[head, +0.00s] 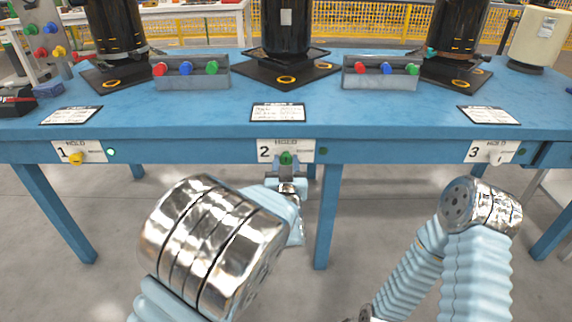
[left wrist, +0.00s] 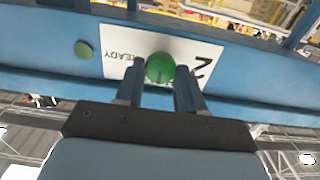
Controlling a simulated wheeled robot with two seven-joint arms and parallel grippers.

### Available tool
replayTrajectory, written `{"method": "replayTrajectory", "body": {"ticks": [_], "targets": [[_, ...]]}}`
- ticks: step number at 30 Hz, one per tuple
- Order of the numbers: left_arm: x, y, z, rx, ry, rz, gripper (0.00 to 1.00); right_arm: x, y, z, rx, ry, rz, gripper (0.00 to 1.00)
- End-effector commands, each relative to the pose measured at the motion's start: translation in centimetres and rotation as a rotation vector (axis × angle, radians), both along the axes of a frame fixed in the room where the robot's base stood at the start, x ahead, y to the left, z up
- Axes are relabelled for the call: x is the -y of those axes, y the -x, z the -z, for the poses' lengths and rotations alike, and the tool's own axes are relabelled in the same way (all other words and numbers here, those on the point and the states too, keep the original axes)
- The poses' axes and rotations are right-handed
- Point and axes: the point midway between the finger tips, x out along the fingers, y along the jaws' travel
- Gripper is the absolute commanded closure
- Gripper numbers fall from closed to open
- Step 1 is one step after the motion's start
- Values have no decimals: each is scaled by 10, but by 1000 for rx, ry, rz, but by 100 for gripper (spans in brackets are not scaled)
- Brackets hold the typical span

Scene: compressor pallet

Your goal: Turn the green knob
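The green knob (head: 286,158) sits on the white label marked 2 on the front edge of the blue table. It also shows in the left wrist view (left wrist: 160,67), with a dark line at its lower part. My left gripper (head: 287,172) is at this knob from the front. In the left wrist view its two fingers (left wrist: 160,80) stand apart, one on each side of the knob, very near its sides. I cannot tell whether they touch it. My right arm shows at the right, but its gripper is out of view.
A yellow knob (head: 76,159) is on label 1 at the left, beside a lit lamp (head: 111,152). Label 3 (head: 492,152) is at the right. Grey boxes with coloured buttons (head: 190,71) and black cylinders (head: 286,28) stand on the blue table (head: 215,115).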

Motion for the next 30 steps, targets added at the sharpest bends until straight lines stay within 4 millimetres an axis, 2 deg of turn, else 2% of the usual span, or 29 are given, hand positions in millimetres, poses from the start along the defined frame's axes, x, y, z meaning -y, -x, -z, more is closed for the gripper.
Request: {"method": "replayTrajectory", "body": {"ticks": [1, 5, 6, 17, 30], "targets": [[0, 0, 0, 0, 0, 0, 71, 0, 0, 0, 0, 0, 0, 57], [0, 0, 0, 0, 0, 0, 91, 0, 0, 0, 0, 0, 0, 57], [0, 0, 0, 0, 0, 0, 92, 0, 0, 0, 0, 0, 0, 57], [0, 0, -2, 0, -77, 0, 92, 1, 0, -6, 1, 1, 0, 57], [2, 0, -3, 0, -441, 1, 92, -2, 1, -28, 0, -1, -3, 57]]}}
